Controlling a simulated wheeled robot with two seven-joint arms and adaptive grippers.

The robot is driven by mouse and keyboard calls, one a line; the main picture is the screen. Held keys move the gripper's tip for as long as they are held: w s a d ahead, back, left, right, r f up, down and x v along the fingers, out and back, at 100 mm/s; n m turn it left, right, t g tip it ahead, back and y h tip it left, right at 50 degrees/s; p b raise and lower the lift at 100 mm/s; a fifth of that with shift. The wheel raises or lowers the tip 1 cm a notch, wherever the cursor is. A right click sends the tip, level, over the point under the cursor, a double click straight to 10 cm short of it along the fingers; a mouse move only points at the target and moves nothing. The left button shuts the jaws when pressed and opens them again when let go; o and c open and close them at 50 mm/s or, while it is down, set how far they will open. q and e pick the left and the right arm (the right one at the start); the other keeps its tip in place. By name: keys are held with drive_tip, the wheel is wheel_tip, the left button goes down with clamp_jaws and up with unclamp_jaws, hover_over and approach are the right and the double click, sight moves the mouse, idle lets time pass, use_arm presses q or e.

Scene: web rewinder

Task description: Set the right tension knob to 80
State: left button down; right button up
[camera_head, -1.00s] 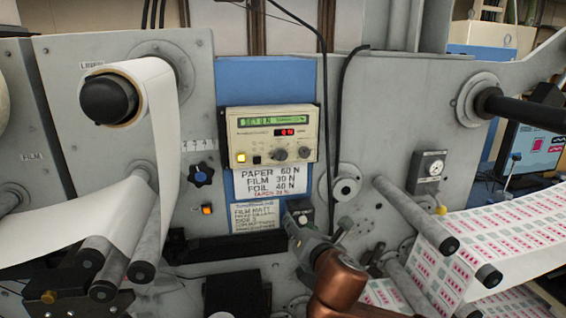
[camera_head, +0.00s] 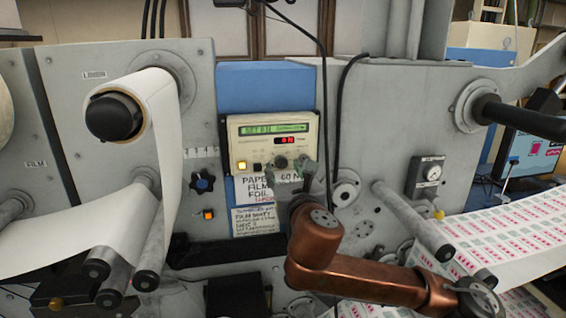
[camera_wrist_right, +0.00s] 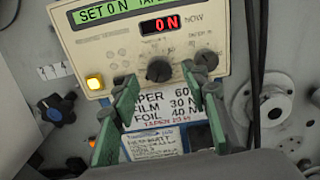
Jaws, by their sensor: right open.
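The beige tension controller (camera_head: 234,140) is on the blue panel. Its green screen reads SET 0 N, and the red display reads 0 N. Of its two knobs, the darker left knob (camera_head: 281,162) shows in the head view and, in the wrist view (camera_wrist_right: 158,70), appears between the fingertips. The right knob (camera_wrist_right: 207,59) shows just above the right fingertip in the wrist view; in the head view my fingers mostly cover it. My right gripper (camera_head: 311,169) is open and empty in front of the controller's lower right. I cannot tell whether it touches anything. My left gripper is out of view.
A lit yellow button (camera_head: 242,165) is at the controller's lower left. A blue star knob (camera_head: 202,182) is left of it. Tension notes (camera_head: 255,219) hang below. A black cable (camera_head: 337,110) runs down close to the controller's right side. Rollers and printed web lie right.

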drive_tip(key=shift+w+a, duration=0.15)
drive_tip(key=shift+w, duration=0.55)
drive_tip(key=shift+c, duration=0.7)
clamp_jaws()
